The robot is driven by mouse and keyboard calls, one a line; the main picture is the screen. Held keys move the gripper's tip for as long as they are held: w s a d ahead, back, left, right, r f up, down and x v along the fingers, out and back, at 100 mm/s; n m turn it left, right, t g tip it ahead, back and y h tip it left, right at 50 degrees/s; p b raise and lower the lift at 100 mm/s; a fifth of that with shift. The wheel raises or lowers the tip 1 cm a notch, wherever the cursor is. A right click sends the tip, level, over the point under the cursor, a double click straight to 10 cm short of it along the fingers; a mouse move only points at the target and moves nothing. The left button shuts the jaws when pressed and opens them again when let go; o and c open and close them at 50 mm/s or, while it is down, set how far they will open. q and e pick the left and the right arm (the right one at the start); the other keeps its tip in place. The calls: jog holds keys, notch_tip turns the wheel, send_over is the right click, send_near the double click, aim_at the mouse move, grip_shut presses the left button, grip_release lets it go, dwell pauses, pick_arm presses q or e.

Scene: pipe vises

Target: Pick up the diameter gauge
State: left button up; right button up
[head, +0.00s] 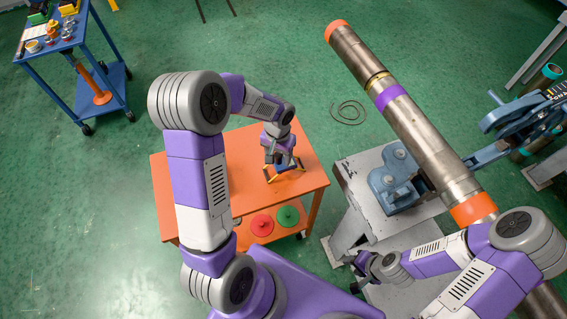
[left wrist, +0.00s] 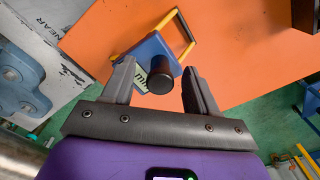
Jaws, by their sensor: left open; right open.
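The diameter gauge (left wrist: 150,47) has a blue body, a black knob and a yellow two-armed fork, and it lies on the orange table top. In the head view the gauge (head: 287,171) shows only partly, under my left gripper (head: 280,161). In the left wrist view my left gripper (left wrist: 158,72) is open, with one finger on each side of the gauge's knob and lower body. I cannot tell whether the fingers touch it. My right gripper (head: 362,270) is small in the head view, near the grey vise stand, with no gauge near it.
The orange table (head: 235,150) has a lower shelf with a red disc (head: 262,225) and a green disc (head: 288,216). A blue vise (head: 393,180) on a grey stand is to the right. A long pipe (head: 400,115) slants over it. A blue cart (head: 80,70) stands at the upper left.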

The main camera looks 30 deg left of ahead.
pick_arm(q)
jog(key=shift+f, duration=0.4)
jog(key=shift+c, duration=0.2)
grip_shut()
jog(key=shift+w+r, duration=0.1)
dwell(0.9)
